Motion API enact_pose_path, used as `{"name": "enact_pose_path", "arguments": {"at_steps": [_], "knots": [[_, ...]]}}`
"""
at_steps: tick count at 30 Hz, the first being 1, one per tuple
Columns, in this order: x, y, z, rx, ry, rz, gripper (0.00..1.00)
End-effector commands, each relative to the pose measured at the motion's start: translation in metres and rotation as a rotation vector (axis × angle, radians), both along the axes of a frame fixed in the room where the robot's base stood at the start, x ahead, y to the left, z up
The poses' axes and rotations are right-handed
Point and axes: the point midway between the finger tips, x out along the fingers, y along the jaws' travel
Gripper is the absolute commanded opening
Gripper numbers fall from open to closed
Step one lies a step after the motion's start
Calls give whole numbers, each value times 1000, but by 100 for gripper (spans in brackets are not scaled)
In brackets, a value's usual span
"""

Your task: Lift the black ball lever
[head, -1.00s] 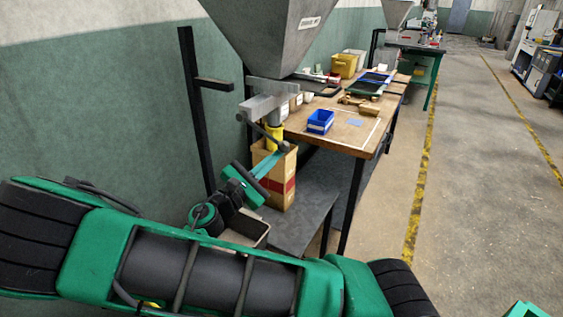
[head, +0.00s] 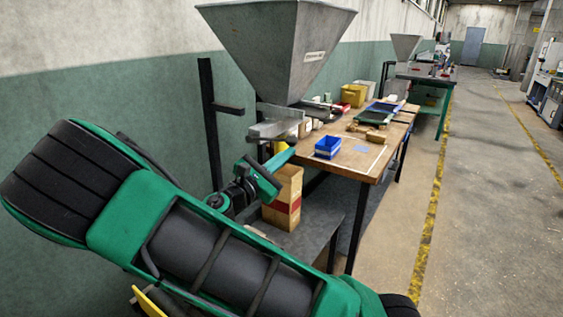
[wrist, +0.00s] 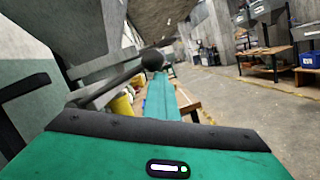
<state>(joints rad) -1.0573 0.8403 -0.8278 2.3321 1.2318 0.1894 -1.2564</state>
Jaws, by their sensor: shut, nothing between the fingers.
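The black ball (wrist: 153,59) of the lever shows in the wrist view at the end of a dark rod (wrist: 110,87) that runs down to the left. My gripper (wrist: 161,76) is shut and empty, its green fingers pointing forward. The fingertips appear just below the ball; I cannot tell whether they touch. In the head view, my gripper (head: 286,155) is beside the yellow spout (head: 279,147) under the grey hopper (head: 280,45). The ball is not distinguishable there, seemingly hidden by my gripper.
A cardboard box (head: 283,197) with a red stripe stands on a low grey shelf (head: 325,215) below the spout. A wooden table (head: 350,160) with a blue bin (head: 327,147) stands to the right. A dark post (head: 209,125) stands left. The aisle floor is clear.

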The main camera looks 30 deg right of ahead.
Motion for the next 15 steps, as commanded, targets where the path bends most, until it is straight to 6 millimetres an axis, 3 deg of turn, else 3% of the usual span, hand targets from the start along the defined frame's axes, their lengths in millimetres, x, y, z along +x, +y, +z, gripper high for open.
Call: {"name": "enact_pose_path", "arguments": {"at_steps": [15], "knots": [[-1,-3,9,-11,-12,-6,0]]}}
